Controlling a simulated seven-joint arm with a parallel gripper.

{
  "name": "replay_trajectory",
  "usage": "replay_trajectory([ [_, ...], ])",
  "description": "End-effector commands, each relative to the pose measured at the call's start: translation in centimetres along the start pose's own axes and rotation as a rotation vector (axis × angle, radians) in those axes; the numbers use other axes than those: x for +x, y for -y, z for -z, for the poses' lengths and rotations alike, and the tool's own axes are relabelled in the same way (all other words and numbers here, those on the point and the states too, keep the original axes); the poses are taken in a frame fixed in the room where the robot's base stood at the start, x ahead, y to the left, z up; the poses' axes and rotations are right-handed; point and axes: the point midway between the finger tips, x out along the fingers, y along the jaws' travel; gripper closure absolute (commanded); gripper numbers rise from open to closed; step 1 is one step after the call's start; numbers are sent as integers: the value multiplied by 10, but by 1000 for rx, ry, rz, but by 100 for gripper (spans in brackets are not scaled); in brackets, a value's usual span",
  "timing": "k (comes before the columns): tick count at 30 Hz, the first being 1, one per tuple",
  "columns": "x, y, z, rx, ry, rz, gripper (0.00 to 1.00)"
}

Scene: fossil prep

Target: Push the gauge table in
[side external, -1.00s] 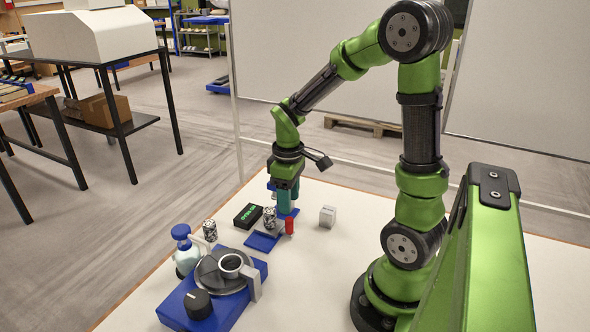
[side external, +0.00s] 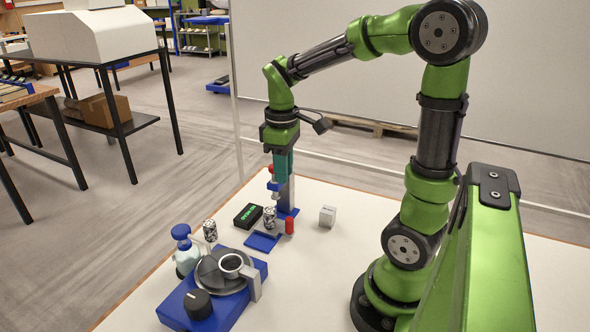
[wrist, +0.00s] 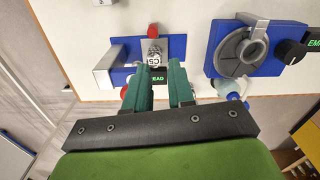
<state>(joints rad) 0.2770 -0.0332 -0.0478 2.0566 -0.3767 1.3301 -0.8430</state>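The gauge stand has a grey column (side external: 288,192) and a blue base, with a flat blue plate (side external: 262,241) toward the front. A small patterned cylinder (side external: 269,217) stands beside the column. In the wrist view, the cylinder (wrist: 154,54) is on a silver table (wrist: 176,46) over the blue base (wrist: 125,48). A red knob (side external: 290,225) stands at the table's near side; it also shows in the wrist view (wrist: 153,30). My gripper (side external: 282,177) points down above the stand. In the wrist view its teal fingers (wrist: 160,70) are apart with nothing between them.
A black box with green text (side external: 248,215), another patterned cylinder (side external: 210,230) and a spray bottle (side external: 187,252) stand left. A blue turntable device (side external: 180,306) is in front. A white box (side external: 327,216) stands right, with bare tabletop around it.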

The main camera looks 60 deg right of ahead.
Motion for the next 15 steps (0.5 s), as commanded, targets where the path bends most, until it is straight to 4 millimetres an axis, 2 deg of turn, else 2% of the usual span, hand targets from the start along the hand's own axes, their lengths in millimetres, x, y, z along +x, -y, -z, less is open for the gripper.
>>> replay_trajectory([
  [1,7,18,7,-65,24,6,85],
  [2,13,30,10,-116,46,4,89],
  [4,30,60,13,-316,126,-22,100],
  [5,38,73,12,-447,171,-40,100],
  [6,49,90,9,-655,241,-65,100],
  [9,71,121,-1,-1227,433,-127,100],
  [12,84,139,-7,-1724,623,-157,100],
  [15,90,148,-9,-2139,816,-158,100],
])
